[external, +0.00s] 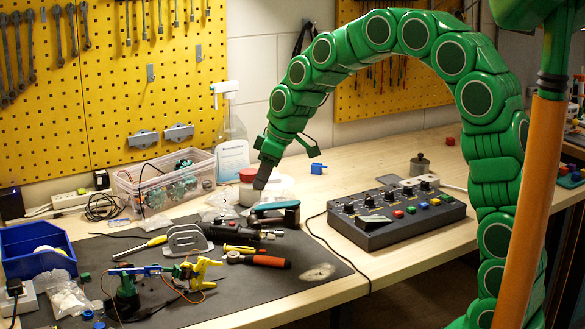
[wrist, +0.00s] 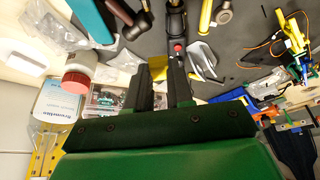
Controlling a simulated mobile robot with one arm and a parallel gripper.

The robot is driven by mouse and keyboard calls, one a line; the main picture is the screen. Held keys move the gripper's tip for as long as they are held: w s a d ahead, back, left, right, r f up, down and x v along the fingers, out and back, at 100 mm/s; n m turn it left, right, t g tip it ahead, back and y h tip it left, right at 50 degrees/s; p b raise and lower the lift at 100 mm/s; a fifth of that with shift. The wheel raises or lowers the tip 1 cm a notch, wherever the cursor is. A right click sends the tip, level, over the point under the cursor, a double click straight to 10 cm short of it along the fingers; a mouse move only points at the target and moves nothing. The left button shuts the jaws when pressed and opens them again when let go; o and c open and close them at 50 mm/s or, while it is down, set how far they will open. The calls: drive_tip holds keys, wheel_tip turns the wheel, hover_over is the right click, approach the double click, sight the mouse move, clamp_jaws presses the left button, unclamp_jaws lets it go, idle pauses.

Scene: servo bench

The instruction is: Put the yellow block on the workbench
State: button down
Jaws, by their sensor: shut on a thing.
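I cannot pick out the yellow block on the bench in the external view.
A dark mat (external: 225,292) holds tools and a small robot arm model (external: 165,275). A grey control box (external: 397,212) stands right of the mat. A clear parts bin (external: 163,185) and spray bottle (external: 232,135) stand behind.

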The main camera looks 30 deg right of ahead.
drive_tip(key=s+d+m+t+h, duration=0.3)
drive_tip(key=d+m, duration=0.7)
drive_tip(key=d, duration=2.6)
drive_tip(key=shift+g, duration=0.7)
drive_tip(key=w+f, duration=0.1)
drive_tip(key=w, duration=0.1)
drive_tip(key=w+d+f, duration=0.1)
drive_tip(key=w, duration=0.2)
drive_tip(key=w+d+f, duration=0.1)
drive_tip(key=w+f, duration=0.1)
drive_tip(key=shift+w+d+f, duration=0.1)
drive_tip(key=shift+w, duration=0.25)
approach(365, 189)
drive_tip(key=shift+w+a+f, duration=0.25)
drive_tip(key=shift+w+f, duration=0.3)
drive_tip(key=shift+f, duration=0.25)
drive_tip(key=shift+w+d+f, duration=0.1)
drive_tip(key=shift+w+f, duration=0.3)
drive_tip(key=shift+f, duration=1.6)
drive_tip(key=shift+f, duration=0.2)
drive_tip(key=c, duration=1)
unclamp_jaws()
drive_tip(key=shift+r, duration=0.1)
